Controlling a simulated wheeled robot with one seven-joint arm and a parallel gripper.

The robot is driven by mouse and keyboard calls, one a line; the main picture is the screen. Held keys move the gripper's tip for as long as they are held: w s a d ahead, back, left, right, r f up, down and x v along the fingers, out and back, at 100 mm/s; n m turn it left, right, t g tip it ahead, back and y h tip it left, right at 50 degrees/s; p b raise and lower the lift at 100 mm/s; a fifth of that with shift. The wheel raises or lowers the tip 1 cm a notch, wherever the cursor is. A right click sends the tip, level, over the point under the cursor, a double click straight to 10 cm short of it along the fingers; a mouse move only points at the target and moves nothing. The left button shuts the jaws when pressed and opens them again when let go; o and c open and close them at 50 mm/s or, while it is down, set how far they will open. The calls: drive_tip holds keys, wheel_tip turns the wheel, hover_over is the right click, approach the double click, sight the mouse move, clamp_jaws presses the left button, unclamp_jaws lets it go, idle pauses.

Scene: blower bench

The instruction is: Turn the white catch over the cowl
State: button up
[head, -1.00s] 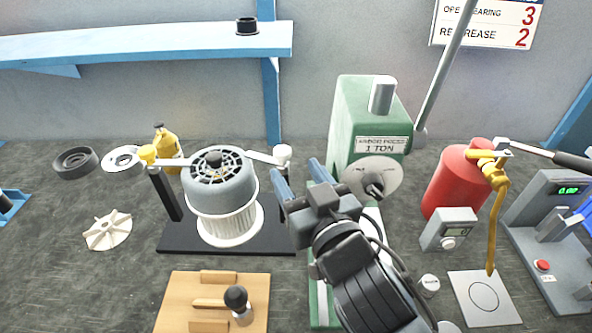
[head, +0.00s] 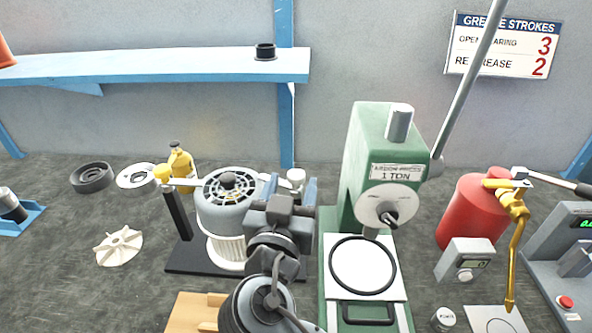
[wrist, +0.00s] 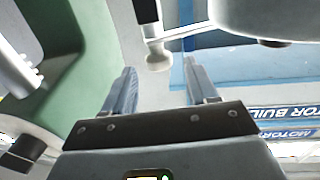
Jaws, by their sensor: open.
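The grey cowl (head: 228,200) with its round vent grille sits on a ribbed white body on a black base. The white catch (head: 296,175), a white knob with a pale arm, stands at the cowl's right, its arm reaching over the cowl's edge. A yellow-knobbed catch (head: 163,173) is at the cowl's left. My gripper (head: 290,188) is open in front of the white catch and hides its post. In the wrist view, the white knob (wrist: 158,58) shows between the fingertips (wrist: 160,70), with no clear contact, and the cowl (wrist: 265,18) is at upper right.
The green arbor press (head: 385,145) stands close to my gripper's right. A white fan wheel (head: 119,247) lies at left, and a red cylinder (head: 468,212) stands at right. A blue shelf (head: 150,65) runs along the wall.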

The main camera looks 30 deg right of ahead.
sight(295, 181)
drive_tip(key=shift+p+x, duration=0.4)
drive_tip(key=shift+x, duration=1.65)
drive_tip(key=shift+c, duration=0.3)
clamp_jaws()
